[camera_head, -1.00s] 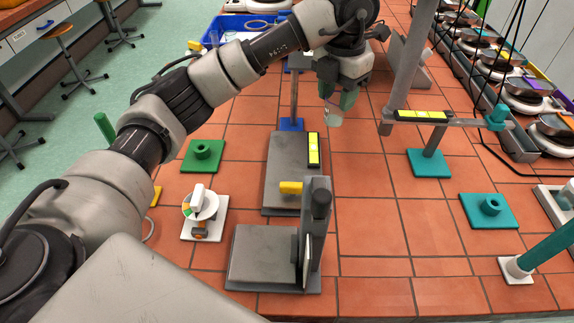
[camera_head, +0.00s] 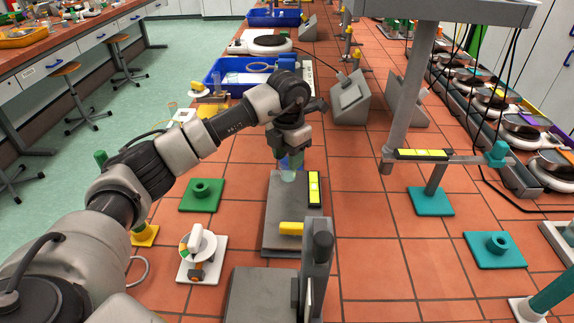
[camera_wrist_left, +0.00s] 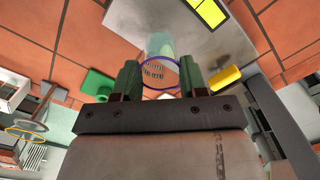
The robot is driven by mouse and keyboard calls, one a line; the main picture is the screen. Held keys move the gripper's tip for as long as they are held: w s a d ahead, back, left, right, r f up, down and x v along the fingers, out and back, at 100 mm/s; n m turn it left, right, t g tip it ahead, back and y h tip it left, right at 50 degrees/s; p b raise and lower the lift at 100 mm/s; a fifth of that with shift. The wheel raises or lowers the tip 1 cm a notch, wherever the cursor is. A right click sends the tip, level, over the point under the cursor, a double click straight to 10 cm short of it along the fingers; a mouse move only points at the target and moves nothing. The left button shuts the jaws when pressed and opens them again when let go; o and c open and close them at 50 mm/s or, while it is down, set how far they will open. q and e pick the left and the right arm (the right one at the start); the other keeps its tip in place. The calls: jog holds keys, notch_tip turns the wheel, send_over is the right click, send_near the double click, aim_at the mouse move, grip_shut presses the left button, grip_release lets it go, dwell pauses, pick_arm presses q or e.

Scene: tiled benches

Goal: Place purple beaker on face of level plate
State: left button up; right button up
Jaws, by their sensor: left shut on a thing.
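My left gripper (camera_head: 288,150) is shut on the purple beaker (camera_head: 288,174), a clear glass. In the left wrist view the beaker (camera_wrist_left: 160,60) shows a purple rim between the green fingers of the gripper (camera_wrist_left: 160,80). The level plate (camera_head: 273,238) is a flat grey slab with a yellow level (camera_head: 314,188) on its right edge and a yellow knob (camera_head: 291,228) near its front. The beaker appears over the plate's far end, left of the level. Whether its base touches the plate I cannot tell. My right gripper is not in view.
A grey upright stand (camera_head: 316,262) rises in front of the plate. A green base (camera_head: 201,194) and a white dial device (camera_head: 200,252) stand to the left. A blue tray (camera_head: 232,72) lies behind. Tiles to the right are clear up to teal bases (camera_head: 431,202).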

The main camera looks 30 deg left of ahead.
pick_arm(q)
notch_tip(320, 180, down, 4)
jog(key=shift+a+r+p, duration=0.1)
jog(key=shift+r+p, duration=0.1)
jog(key=shift+p, duration=0.45)
jog(key=shift+f, duration=0.3)
jog(key=shift+f, duration=0.1)
jog(key=shift+f, duration=0.15)
jog(key=o, duration=0.8)
jog(key=shift+o, duration=0.2)
